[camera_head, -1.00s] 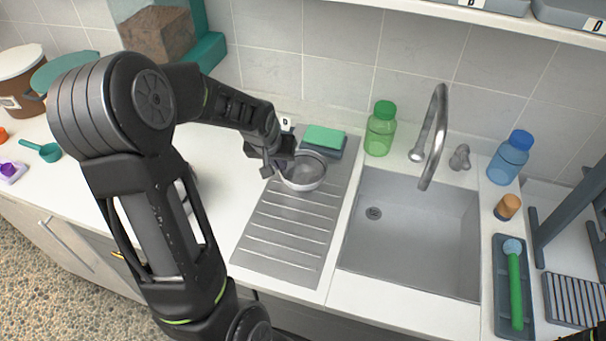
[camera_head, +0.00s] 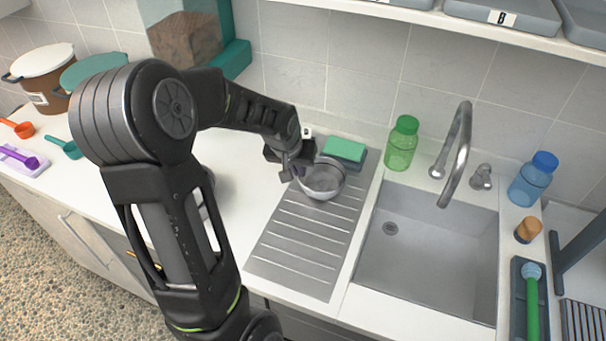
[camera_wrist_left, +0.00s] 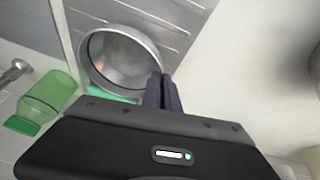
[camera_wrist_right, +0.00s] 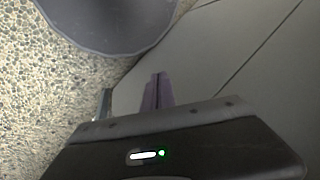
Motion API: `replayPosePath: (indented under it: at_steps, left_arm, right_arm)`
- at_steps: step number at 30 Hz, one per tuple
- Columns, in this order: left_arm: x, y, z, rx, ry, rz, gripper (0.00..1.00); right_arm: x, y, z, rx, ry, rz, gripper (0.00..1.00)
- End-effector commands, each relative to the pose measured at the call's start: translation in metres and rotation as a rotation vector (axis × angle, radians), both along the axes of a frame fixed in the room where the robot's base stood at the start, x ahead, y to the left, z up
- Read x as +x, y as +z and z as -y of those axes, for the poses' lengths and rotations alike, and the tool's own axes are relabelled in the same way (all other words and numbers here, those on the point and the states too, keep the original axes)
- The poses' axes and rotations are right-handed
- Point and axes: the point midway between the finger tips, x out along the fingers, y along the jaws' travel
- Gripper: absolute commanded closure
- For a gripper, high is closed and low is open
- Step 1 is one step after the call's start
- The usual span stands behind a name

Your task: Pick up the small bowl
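The small bowl (camera_head: 322,180) is a round metal bowl at the back of the ribbed draining board, upright, in front of the green sponge. It also shows in the left wrist view (camera_wrist_left: 122,62), open side visible and empty. My left gripper (camera_head: 291,172) is at the bowl's left rim, its fingers (camera_wrist_left: 162,92) close together with the rim between them. Whether the bowl touches the board is hard to tell. My right gripper (camera_wrist_right: 157,92) shows only in the right wrist view, its fingers together and empty, over the floor beside the cabinet front.
The draining board (camera_head: 300,245) adjoins the sink (camera_head: 430,250) with its tall tap (camera_head: 460,150). A green bottle (camera_head: 401,145) and sponge (camera_head: 344,149) stand behind. A blue bottle (camera_head: 533,180) is right. Scoops and pots are far left.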

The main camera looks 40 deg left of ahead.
Motion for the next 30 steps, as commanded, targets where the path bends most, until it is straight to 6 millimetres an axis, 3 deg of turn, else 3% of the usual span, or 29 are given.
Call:
replayPosePath:
  at_steps: [13,18,30]
  left_arm:
    - [0.001,0.079,0.000,0.002,-0.002,0.005,1.00]
    - [0.000,0.087,0.000,0.000,-0.001,0.001,1.00]
    - [0.000,0.087,0.000,0.000,-0.001,0.001,1.00]
  right_arm:
    - [0.002,-0.012,-0.001,0.003,0.001,0.005,1.00]
    - [0.002,-0.013,-0.001,0.004,0.001,0.006,1.00]
    - [0.002,-0.012,-0.001,0.004,0.001,0.006,1.00]
